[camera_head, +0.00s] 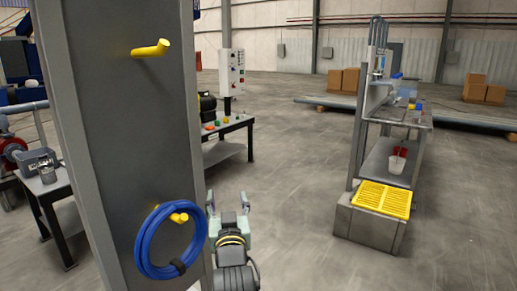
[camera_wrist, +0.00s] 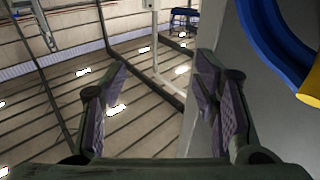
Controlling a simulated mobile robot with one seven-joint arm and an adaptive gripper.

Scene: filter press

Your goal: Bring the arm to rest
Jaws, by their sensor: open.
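My gripper (camera_head: 227,203) is open and empty in the head view, at the lower middle, just right of the grey column. In the wrist view my gripper's two padded fingers (camera_wrist: 160,100) stand wide apart with nothing between them. My arm comes up from the bottom of the head view. A coiled blue hose (camera_head: 143,240) hangs on the lower yellow peg (camera_head: 180,217) of the column, left of my gripper. The hose also shows large at the upper right of the wrist view (camera_wrist: 262,35).
The grey column (camera_head: 115,110) stands close on the left, with an upper yellow peg (camera_head: 150,48). A workbench (camera_head: 235,126) is behind it. A grey stand with a yellow grate (camera_head: 383,198) and a shelf rack (camera_head: 400,120) are at right. The floor between is clear.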

